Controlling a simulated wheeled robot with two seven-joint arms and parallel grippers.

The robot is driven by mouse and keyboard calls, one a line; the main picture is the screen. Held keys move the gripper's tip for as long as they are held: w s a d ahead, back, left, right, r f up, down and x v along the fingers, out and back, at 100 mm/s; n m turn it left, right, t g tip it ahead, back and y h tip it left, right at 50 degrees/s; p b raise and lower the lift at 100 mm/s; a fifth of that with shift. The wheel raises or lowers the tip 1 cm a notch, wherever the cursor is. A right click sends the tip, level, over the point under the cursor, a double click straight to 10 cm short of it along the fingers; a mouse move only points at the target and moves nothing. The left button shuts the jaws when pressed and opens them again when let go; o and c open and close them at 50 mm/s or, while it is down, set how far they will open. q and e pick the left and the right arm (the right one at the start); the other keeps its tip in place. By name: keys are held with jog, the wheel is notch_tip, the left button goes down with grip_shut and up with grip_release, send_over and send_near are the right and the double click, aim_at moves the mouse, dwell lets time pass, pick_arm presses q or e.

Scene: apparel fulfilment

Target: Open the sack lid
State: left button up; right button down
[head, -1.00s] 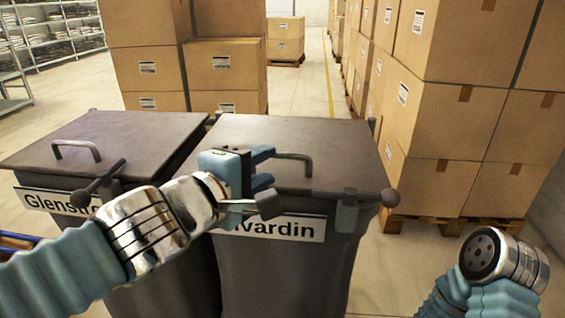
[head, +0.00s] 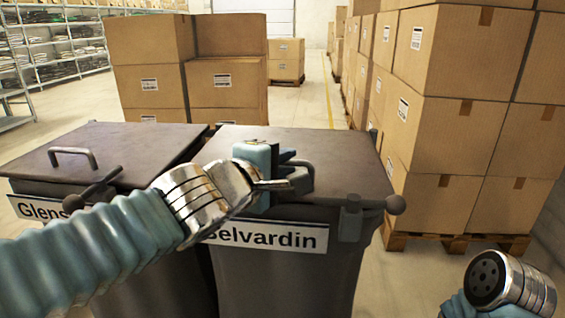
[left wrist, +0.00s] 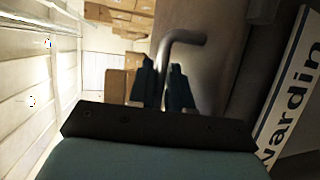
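Two dark grey lidded bins stand side by side. The right one, labelled Selvardin (head: 268,236), has a closed flat lid (head: 345,157) with a bent bar handle (head: 305,168). My left gripper (head: 290,164) is at this handle, above the lid's front part. In the left wrist view, the handle (left wrist: 188,38) runs down between the two close-set dark fingers (left wrist: 161,84), which look shut on it. The fingers hide the handle's lower end. My right arm's end (head: 500,284) shows at the lower right, away from the bins. Its fingers are not visible.
The left bin, its label (head: 38,208) partly hidden by my left arm, has a closed lid (head: 120,148) with its own handle (head: 74,152). Cartons (head: 150,88) stand behind the bins, and a carton stack on a pallet (head: 440,244) stands close on the right.

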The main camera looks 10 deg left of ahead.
pick_arm(q)
grip_shut()
jog(key=shift+r+p, duration=0.55)
jog(key=shift+p, duration=0.1)
jog(key=shift+n+g+y, duration=0.3)
jog(key=shift+g, duration=0.6)
jog(key=r+p, duration=0.2)
jog(key=w+r+p, duration=0.1)
jog(key=r+p, duration=0.1)
jog(key=shift+w+d+r, duration=0.15)
jog(key=shift+r, duration=0.2)
jog(key=w+r+n+g, duration=0.1)
jog(key=w+r+g, duration=0.3)
jog(key=r, duration=0.5)
jog(key=shift+w+r+g+y, duration=0.3)
jog(key=shift+w+g+y, duration=0.1)
jog(key=shift+w, duration=0.9)
jog(key=shift+a, duration=0.2)
